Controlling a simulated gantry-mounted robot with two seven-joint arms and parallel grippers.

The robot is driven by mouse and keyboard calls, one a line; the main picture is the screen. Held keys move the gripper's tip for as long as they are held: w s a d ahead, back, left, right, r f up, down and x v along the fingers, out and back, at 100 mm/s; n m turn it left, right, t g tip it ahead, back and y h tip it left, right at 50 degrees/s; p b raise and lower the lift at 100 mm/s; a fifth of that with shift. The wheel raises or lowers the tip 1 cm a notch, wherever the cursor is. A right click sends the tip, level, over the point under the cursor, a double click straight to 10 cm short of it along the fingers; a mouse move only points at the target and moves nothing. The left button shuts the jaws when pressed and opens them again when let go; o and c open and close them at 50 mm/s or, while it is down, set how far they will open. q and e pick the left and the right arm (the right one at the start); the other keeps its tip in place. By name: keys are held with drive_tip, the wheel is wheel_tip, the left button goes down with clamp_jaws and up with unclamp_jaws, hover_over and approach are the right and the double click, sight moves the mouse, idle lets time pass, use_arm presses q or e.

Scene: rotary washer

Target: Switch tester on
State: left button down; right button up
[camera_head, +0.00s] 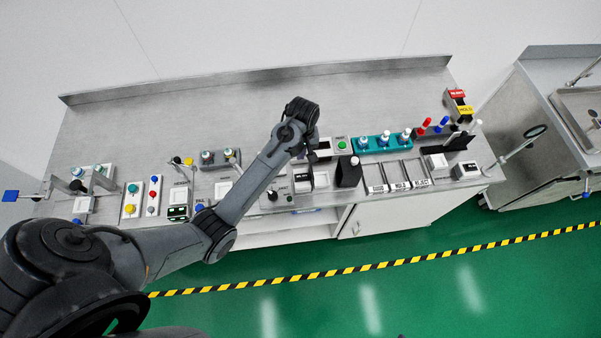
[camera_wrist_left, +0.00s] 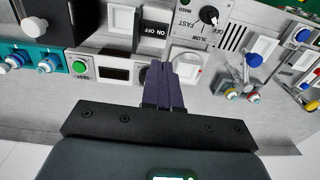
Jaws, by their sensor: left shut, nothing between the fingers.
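My left gripper (camera_wrist_left: 162,68) is shut and empty, pointing down at the panel. In the head view it (camera_head: 302,154) is mostly hidden behind its own wrist. In the left wrist view a white rocker switch (camera_wrist_left: 122,20) with a black ON/OFF label (camera_wrist_left: 155,30) lies just beyond the fingertips, to the upper left. The switch also shows in the head view (camera_head: 321,180). A dark display (camera_wrist_left: 115,74) and a lit green button (camera_wrist_left: 82,68) are left of the fingers. I cannot read which unit is the tester. Contact is not visible.
A FAST/SLOW knob (camera_wrist_left: 208,15) and a pale round part (camera_wrist_left: 188,71) are right of the fingers. The bench's back (camera_head: 200,115) is clear.

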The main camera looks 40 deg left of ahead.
use_arm(q)
drive_tip(key=shift+f, duration=0.15)
drive_tip(key=p, duration=0.1)
approach(299, 176)
wheel_tip(299, 176, down, 5)
drive_tip(key=shift+s+f, duration=0.1)
drive_tip(key=shift+f, duration=0.8)
